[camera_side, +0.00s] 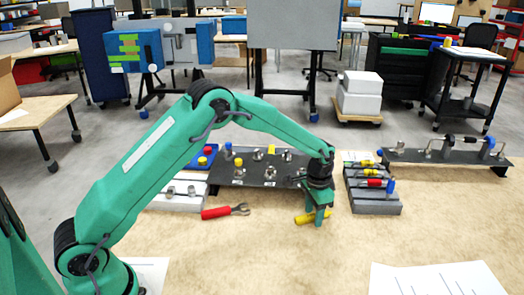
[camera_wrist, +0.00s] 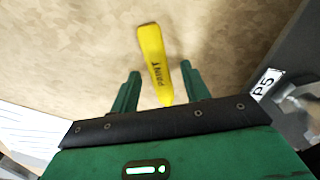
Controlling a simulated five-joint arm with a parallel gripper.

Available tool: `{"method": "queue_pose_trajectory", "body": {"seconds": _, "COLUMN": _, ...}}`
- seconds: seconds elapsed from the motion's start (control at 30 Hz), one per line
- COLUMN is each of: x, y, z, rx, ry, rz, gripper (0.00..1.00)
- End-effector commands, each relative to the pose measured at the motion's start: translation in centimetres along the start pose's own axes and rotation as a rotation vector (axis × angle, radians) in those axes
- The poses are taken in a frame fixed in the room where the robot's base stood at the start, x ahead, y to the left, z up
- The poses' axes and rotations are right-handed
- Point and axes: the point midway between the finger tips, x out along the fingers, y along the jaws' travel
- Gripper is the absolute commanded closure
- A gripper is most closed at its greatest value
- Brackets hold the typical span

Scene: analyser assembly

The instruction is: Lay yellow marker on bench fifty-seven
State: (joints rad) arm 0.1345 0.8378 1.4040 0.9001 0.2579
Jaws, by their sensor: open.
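The yellow marker (camera_wrist: 152,55) lies on the tan bench top (camera_wrist: 80,45) in the wrist view, with dark lettering that seems to read PAINT. Its narrow end points back between the two green fingers of my gripper (camera_wrist: 160,78). A gap shows on either side of it, so the gripper is open around it without visible contact. In the side view the yellow marker (camera_side: 303,219) is partly hidden behind my gripper (camera_side: 319,222), which points down low over the bench. No label reading fifty-seven is legible.
A dark rack plate (camera_side: 228,178) with knobs stands behind my gripper, and a P5 label (camera_wrist: 266,83) shows at right in the wrist view. A grey stepped holder (camera_side: 376,207) stands to the right. A red-handled tool (camera_side: 216,213) lies left. The front bench is clear, except for paper (camera_side: 430,280).

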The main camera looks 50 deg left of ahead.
Motion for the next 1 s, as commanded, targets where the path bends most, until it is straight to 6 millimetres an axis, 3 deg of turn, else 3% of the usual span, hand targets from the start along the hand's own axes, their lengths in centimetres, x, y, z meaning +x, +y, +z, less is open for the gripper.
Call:
{"method": "queue_pose_trajectory", "body": {"seconds": 0.6, "x": -6.8, "y": 0.0, "z": 0.0, "rx": 0.000, "ry": 0.002, "rz": -0.001, "gripper": 0.54}}
{"method": "queue_pose_trajectory", "body": {"seconds": 1.0, "x": -7.5, "y": 0.0, "z": 0.0, "rx": 0.000, "ry": 0.000, "rz": 0.000, "gripper": 0.54}}
